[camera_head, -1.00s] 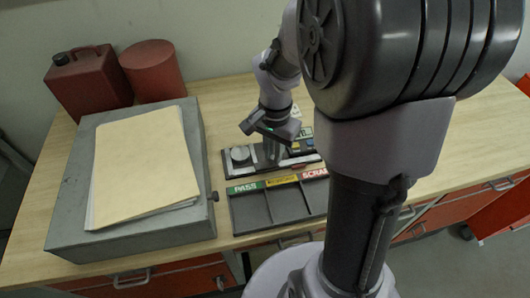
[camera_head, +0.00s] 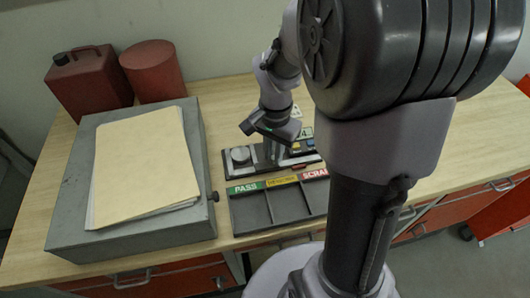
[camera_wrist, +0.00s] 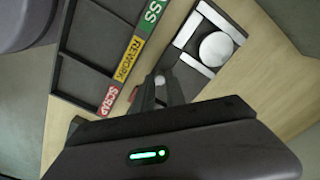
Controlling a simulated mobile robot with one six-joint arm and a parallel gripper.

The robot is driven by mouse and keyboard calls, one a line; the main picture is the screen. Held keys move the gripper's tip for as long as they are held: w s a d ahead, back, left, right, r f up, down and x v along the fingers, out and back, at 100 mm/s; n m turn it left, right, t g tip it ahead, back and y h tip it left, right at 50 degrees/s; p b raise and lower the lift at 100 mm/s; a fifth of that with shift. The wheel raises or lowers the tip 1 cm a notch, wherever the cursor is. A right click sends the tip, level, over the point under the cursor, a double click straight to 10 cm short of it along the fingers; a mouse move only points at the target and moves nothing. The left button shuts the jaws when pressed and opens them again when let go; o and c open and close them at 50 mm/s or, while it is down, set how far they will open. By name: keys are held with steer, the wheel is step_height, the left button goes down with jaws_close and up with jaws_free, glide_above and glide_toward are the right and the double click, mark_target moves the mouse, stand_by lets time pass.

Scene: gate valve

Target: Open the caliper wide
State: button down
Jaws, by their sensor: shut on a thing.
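A dark gauge board (camera_head: 238,171) lies on the bench, with a round pale disc (camera_head: 240,155) at its left end and a small display unit (camera_head: 304,135) near its right end. My gripper (camera_head: 273,157) points down over the middle of the board, right of the disc. In the wrist view my gripper (camera_wrist: 160,82) has its fingers close together on a small part at the board's edge; the fingers hide most of it. The disc (camera_wrist: 216,48) is to the upper right of the fingers there.
A sorting tray (camera_head: 247,213) with PASS, REWORK and SCRAP labels lies in front of the board. A grey box (camera_head: 70,215) with papers (camera_head: 145,165) stands left. A red can (camera_head: 90,78) and red cylinder (camera_head: 153,69) stand behind.

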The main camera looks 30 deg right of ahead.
steer(key=shift+s+f, duration=0.1)
steer(key=shift+s, duration=0.1)
steer(key=shift+s+d, duration=0.25)
steer(key=shift+d, duration=0.7)
steer(key=c, duration=1.4)
jaws_free()
steer(key=shift+o, duration=0.2)
step_height(320, 180, up, 17)
steer(key=p, duration=0.7)
steer(key=shift+d+r, duration=0.2)
steer(key=shift+d, duration=0.15)
steer(key=shift+w, duration=0.1)
